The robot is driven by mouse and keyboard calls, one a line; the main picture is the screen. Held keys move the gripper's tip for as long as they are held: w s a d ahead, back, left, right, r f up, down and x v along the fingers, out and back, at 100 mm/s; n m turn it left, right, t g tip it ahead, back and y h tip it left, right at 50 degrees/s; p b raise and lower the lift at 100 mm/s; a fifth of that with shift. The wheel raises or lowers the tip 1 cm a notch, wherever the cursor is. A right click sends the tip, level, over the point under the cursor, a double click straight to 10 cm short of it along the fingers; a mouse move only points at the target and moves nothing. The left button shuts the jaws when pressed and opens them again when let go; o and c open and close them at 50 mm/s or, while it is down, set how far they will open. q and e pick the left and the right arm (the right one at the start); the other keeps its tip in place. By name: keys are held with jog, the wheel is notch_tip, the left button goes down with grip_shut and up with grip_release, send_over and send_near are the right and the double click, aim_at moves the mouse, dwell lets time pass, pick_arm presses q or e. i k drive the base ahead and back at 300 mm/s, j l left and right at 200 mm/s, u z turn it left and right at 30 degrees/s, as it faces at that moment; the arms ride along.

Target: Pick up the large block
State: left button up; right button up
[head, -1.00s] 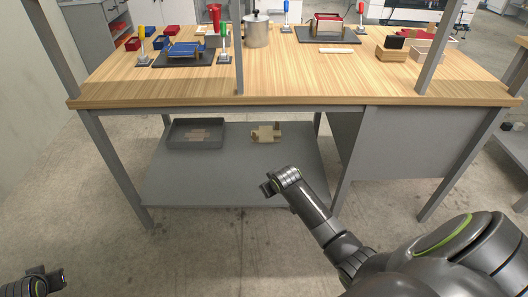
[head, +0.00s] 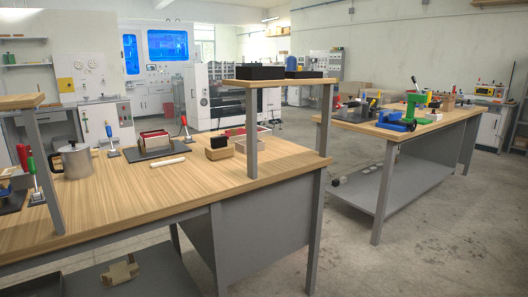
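No thing in view is clearly marked as the large block. A wooden block with a black piece on top (head: 217,147) stands on the near workbench (head: 150,205), left of a shelf post. A small open wooden tray (head: 253,143) lies beside it, partly hidden by the post. A pale bar (head: 168,162) lies flat on the bench. Behind the bar, a red box-like fixture (head: 153,138) sits on a dark plate. Neither of my grippers shows in the head view.
A metal pot (head: 75,161) and red and green clamps stand at the bench's left. Black boxes (head: 260,72) sit on its raised shelf. A cardboard piece (head: 120,271) lies on the lower shelf. A second bench (head: 430,128) with tools stands right, across clear floor (head: 350,260).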

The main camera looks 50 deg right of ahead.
aim_at(219, 150)
jog(key=i+z, duration=0.2)
jog(key=z, duration=0.25)
jog(key=i+z, duration=0.25)
jog(key=z, duration=0.15)
jog(key=i+j+z, duration=0.15)
jog(key=z, duration=0.3)
jog(key=i+j+z, duration=0.2)
jog(key=z, duration=0.25)
jog(key=i+j, duration=0.25)
jog(key=i+j+z, duration=0.15)
jog(key=j, duration=0.35)
jog(key=i+j, duration=0.35)
